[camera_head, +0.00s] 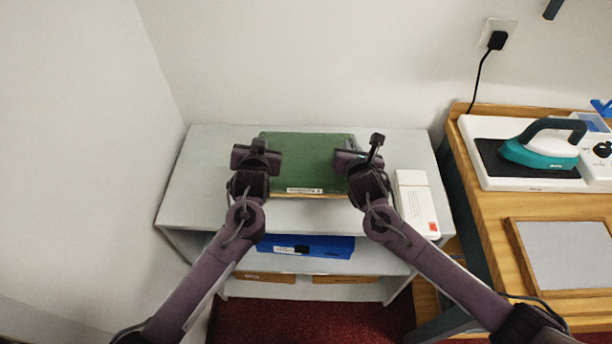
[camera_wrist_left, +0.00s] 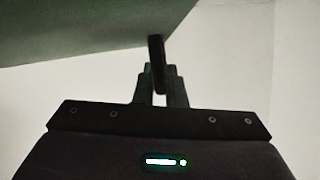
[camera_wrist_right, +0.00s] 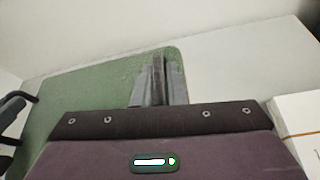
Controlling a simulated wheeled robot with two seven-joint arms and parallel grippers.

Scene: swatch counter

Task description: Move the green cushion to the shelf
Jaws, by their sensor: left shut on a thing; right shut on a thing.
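The green cushion (camera_head: 305,155) is a flat block with a white label on its front edge, over the top board of the grey shelf unit (camera_head: 200,180). I cannot tell whether it rests on the board or hangs just above it. My left gripper (camera_head: 264,164) is shut on its left side and my right gripper (camera_head: 346,166) on its right side. In the left wrist view the cushion (camera_wrist_left: 70,25) fills the upper left, by the dark fingers. In the right wrist view the cushion (camera_wrist_right: 80,90) spreads behind the fingers.
A white box (camera_head: 417,200) stands on the top board, right of my right gripper. A blue item (camera_head: 300,246) lies on the shelf below, with brown boxes (camera_head: 345,279) lower down. A wooden table (camera_head: 490,215) with a teal iron (camera_head: 540,153) stands at right. The top board's left end is clear.

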